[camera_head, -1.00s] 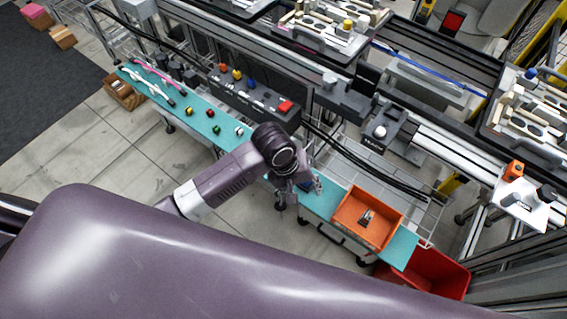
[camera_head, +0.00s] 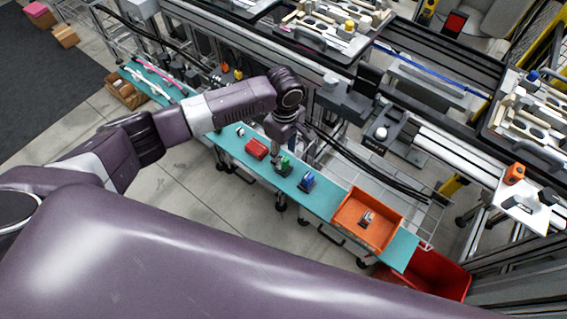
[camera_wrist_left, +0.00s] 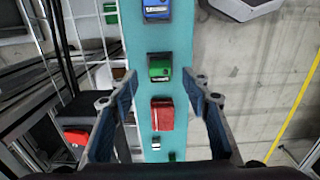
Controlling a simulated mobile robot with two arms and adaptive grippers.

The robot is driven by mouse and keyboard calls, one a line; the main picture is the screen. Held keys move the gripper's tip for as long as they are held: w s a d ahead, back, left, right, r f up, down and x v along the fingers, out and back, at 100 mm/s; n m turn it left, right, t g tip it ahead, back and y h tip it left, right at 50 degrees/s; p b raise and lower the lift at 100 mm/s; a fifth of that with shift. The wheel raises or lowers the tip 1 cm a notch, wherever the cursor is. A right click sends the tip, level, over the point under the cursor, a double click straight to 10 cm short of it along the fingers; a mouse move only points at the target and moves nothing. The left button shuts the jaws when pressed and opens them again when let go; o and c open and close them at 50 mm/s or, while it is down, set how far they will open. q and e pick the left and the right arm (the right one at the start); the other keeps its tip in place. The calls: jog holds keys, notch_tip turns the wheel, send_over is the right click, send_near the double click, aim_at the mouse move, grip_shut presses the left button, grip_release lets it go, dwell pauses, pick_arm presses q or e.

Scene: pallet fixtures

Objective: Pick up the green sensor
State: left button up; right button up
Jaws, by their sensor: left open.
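The green sensor (camera_head: 286,164) is a small green block on a dark base on the turquoise shelf, in a row between a red block and a blue one. It also shows in the left wrist view (camera_wrist_left: 160,66), ahead of my fingertips and roughly centred between them. My left gripper (camera_head: 279,156) hangs over the shelf at the green sensor and partly overlaps it in the head view. In the left wrist view its fingers (camera_wrist_left: 159,78) are spread wide with nothing held between them. My right gripper is not in view.
A red block (camera_head: 256,149) and a blue block (camera_head: 307,181) flank the green sensor on the turquoise shelf (camera_head: 323,200). An orange bin (camera_head: 350,218) stands at the shelf's right part, holding a small item. Dark conveyor rails run behind the shelf.

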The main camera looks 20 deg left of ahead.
aim_at(283, 160)
pick_arm(q)
notch_tip(283, 160, down, 4)
jog(key=shift+a+f, duration=0.1)
jog(key=shift+a, duration=0.05)
jog(key=shift+c, duration=0.4)
grip_shut()
